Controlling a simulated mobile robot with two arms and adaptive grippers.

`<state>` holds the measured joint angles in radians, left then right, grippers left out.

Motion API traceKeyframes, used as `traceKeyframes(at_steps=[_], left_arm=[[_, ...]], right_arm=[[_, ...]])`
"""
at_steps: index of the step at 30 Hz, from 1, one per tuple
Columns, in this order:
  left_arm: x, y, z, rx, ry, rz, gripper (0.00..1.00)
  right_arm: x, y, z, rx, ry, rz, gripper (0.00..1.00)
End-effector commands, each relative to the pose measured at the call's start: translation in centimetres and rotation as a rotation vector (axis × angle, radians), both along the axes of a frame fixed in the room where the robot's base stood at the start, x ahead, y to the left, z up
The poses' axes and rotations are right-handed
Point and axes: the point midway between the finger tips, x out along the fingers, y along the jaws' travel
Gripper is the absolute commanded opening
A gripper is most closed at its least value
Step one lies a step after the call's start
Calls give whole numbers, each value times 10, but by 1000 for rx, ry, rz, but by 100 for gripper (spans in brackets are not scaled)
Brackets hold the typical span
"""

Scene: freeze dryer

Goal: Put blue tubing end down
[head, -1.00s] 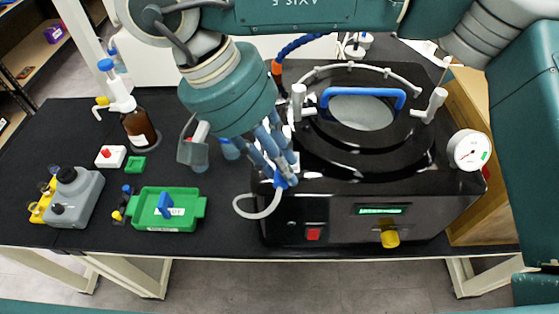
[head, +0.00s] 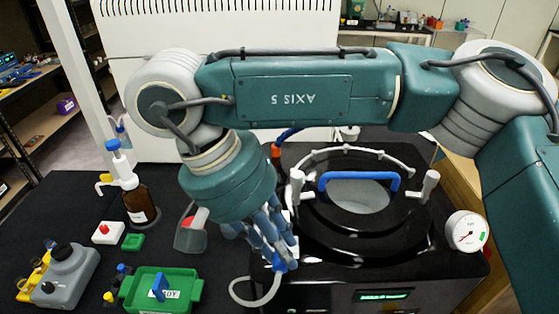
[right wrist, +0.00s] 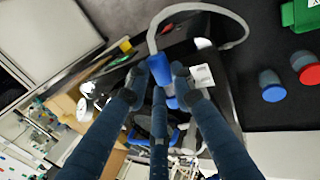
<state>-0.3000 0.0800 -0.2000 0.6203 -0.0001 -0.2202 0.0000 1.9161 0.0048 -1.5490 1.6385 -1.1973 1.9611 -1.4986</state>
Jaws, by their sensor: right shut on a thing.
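My right gripper (head: 279,262) is shut on the blue tubing end (head: 279,264), beside the front left of the black freeze dryer (head: 340,265). In the right wrist view the blue tubing end (right wrist: 160,68) sits between the fingertips of my right gripper (right wrist: 157,84). A pale tube (head: 243,299) hangs from it in a loop; it also shows curving in the right wrist view (right wrist: 235,20). The fingers hide part of the blue piece. I cannot tell whether it touches the dryer. My left gripper is not in view.
A green tray (head: 187,290) with a blue handle stands on the black bench, left of the loop. A brown bottle (head: 141,204), a grey jug (head: 70,275) and a white box with a red button (head: 107,232) stand further left. A pressure gauge (head: 467,231) sticks out at the dryer's right.

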Motion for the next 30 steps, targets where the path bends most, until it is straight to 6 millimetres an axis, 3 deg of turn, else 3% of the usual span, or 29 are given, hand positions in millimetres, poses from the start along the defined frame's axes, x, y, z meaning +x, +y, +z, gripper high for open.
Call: traceKeyframes(at_steps=[5, 15, 20, 24, 30], left_arm=[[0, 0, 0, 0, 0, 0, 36], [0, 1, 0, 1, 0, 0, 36], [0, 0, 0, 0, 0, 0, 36], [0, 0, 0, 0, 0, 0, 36], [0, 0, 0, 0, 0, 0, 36]], right_arm=[[3, -7, -3, 1, 1, 66, 0], [31, -49, -18, 1, 1, 521, 0], [39, -60, -23, 2, 0, 655, 0], [39, -68, -16, 1, -2, 660, 0], [29, -89, 10, 1, -3, 508, 0]])
